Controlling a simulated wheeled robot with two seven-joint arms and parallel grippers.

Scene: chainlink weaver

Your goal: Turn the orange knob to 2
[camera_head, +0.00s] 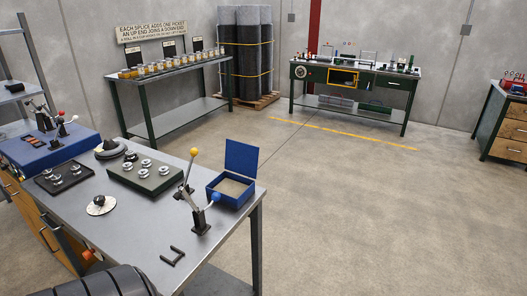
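A small orange round part (87,255) shows low at the left, by the near edge of the grey metal workbench (150,232). It may be the orange knob, but it is too small to read any numbers or a pointer. A white round dial with a dark centre (101,205) lies on the workbench top; its marks are not legible. A lever with a yellow-orange ball (194,152) stands on the right part of the bench, next to a blue ball (215,197). Neither of my grippers is in view.
The bench also holds a green tray of round metal parts (145,174), an open blue box (231,188) and a dark bracket (172,255). A black ribbed shape (108,283) fills the bottom left. The floor (360,215) right of the bench is clear.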

